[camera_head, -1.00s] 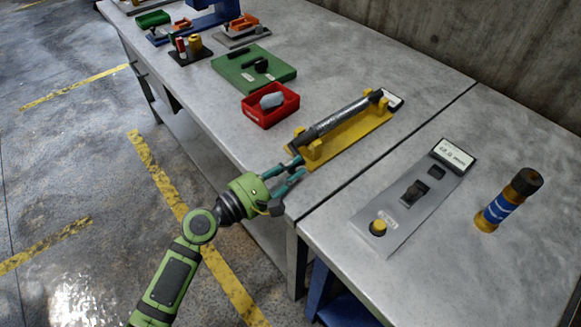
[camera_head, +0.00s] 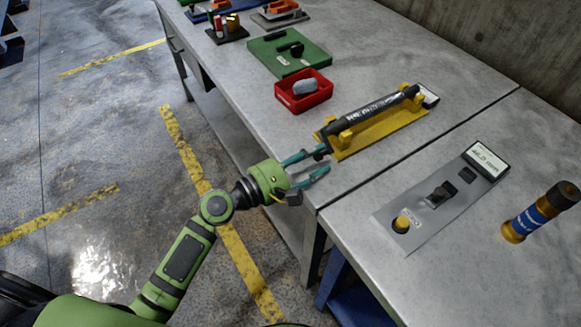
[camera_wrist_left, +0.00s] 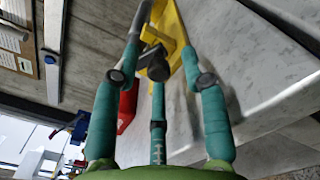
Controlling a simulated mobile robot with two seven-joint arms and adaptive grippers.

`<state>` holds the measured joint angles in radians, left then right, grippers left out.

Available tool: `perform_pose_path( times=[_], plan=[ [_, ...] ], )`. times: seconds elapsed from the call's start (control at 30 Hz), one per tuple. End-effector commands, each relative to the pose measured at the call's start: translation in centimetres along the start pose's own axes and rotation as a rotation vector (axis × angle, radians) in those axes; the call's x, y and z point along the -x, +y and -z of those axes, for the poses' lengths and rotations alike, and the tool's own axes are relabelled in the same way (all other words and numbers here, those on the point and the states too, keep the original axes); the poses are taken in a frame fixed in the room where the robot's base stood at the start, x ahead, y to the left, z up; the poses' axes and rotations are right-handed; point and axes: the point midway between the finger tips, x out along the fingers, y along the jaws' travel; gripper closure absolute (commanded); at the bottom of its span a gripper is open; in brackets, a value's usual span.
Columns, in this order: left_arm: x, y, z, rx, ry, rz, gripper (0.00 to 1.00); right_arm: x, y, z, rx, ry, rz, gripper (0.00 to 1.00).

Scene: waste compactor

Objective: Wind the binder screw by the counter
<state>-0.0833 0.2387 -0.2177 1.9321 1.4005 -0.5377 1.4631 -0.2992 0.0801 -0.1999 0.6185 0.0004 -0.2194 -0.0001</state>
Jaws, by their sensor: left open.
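The binder screw (camera_head: 378,106) is a long dark bar with white lettering, lying in a yellow cradle (camera_head: 385,130) on the bench. A dark knob on its near end shows in the wrist view (camera_wrist_left: 157,66). A small pale display (camera_head: 428,95), perhaps the counter, is by the cradle's far end. My left gripper (camera_head: 322,160) has teal fingers, open at the near end of the screw. In the wrist view the knob appears between the spread fingers; I cannot tell whether they touch it. My right gripper is not in view.
A red bin (camera_head: 302,97) with a grey lump and a green plate (camera_head: 289,55) lie farther along the bench. On the right bench are a grey panel (camera_head: 430,218) with switch, yellow button and display, and an orange-blue cylinder (camera_head: 538,213). A seam separates the benches.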

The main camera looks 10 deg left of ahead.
Motion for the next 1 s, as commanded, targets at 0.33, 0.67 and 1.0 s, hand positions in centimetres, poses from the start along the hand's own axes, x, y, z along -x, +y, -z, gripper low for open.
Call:
perform_pose_path(
  times=[0.33, 0.67, 1.0],
  plan=[
    [7.4, -0.2, 0.1, 0.001, 0.005, 0.004, 0.56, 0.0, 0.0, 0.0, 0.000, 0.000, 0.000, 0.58],
    [10.6, -0.1, 0.0, 0.001, 0.002, 0.004, 0.56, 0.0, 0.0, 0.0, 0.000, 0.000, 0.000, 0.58],
    [10.5, -0.2, 0.1, -0.012, 0.002, 0.007, 0.56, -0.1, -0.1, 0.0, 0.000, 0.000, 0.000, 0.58]
  ],
)
